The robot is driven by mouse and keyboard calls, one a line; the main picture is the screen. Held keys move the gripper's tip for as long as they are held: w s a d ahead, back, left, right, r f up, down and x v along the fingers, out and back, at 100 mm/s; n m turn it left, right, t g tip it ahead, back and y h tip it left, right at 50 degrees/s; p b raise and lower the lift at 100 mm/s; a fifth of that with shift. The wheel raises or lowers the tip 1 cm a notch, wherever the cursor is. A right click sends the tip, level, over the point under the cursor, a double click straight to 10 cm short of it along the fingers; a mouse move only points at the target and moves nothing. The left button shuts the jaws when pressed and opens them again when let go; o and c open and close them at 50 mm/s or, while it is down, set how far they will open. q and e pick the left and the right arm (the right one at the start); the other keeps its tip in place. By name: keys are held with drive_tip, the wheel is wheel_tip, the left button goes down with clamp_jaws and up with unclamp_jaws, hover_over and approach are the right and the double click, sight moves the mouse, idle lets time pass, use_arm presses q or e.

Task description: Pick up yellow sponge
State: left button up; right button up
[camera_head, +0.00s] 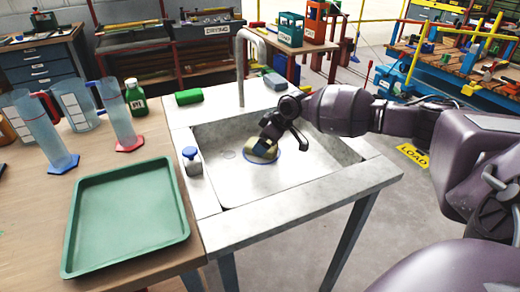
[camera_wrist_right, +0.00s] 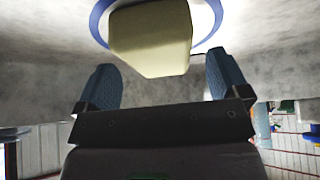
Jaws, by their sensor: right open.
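The yellow sponge (camera_head: 258,155) is in the sink basin, beside or on a blue ring. My right gripper (camera_head: 268,141) reaches down into the sink from the right and partly covers the sponge. In the right wrist view the sponge (camera_wrist_right: 150,38) is pale yellow and lies just ahead of the fingertips, in line with the gap between them. The right gripper (camera_wrist_right: 162,72) is open, with clear room on both sides and nothing held. My left gripper is not in view.
The sink (camera_head: 222,188) has a tall faucet (camera_head: 240,70) at its back. A green sponge (camera_head: 189,97) and a blue-grey sponge (camera_head: 275,81) lie on the back rim. A soap bottle (camera_head: 192,163) stands on the left rim. A green tray (camera_head: 128,212) and tall cylinders occupy the left table.

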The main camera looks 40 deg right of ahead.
drive_tip(key=x, duration=0.2)
drive_tip(key=shift+f, duration=0.3)
drive_tip(key=shift+r, duration=0.15)
drive_tip(key=shift+c, duration=0.7)
drive_tip(key=c, duration=0.9)
wheel_tip(320, 180, up, 9)
drive_tip(key=shift+w+r+p, duration=0.1)
drive_tip(key=shift+r+p, duration=0.05)
drive_tip(key=shift+p, duration=0.65)
drive_tip(key=shift+r, duration=0.35)
